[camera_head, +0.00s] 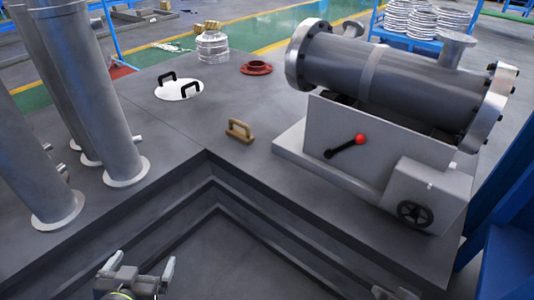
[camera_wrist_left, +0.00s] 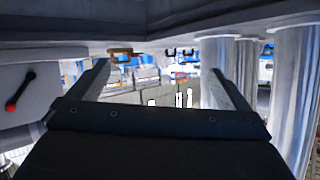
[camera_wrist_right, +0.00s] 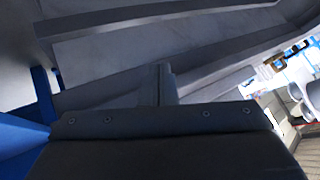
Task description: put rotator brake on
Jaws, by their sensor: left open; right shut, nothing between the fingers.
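The rotator's brake lever (camera_head: 345,146) is a black bar with a red knob on the front plate of the grey stand at right. It slants, with the knob at its upper right end. It also shows at the left edge of the left wrist view (camera_wrist_left: 20,90), knob lower. The flanged shell (camera_head: 380,75) lies on the stand. My left gripper (camera_head: 141,265) is open and empty at the bottom of the head view, far left of the lever. My right gripper (camera_wrist_right: 160,82) is shut and empty; only bits of it show at the bottom edge of the head view, below the stand.
A black handwheel (camera_head: 415,213) sits on a box at the stand's right end. A brown handle (camera_head: 239,131), a white lid (camera_head: 179,90) and a red flange (camera_head: 256,68) are on the platform. Grey columns (camera_head: 90,95) stand at left. A stepped recess opens in front.

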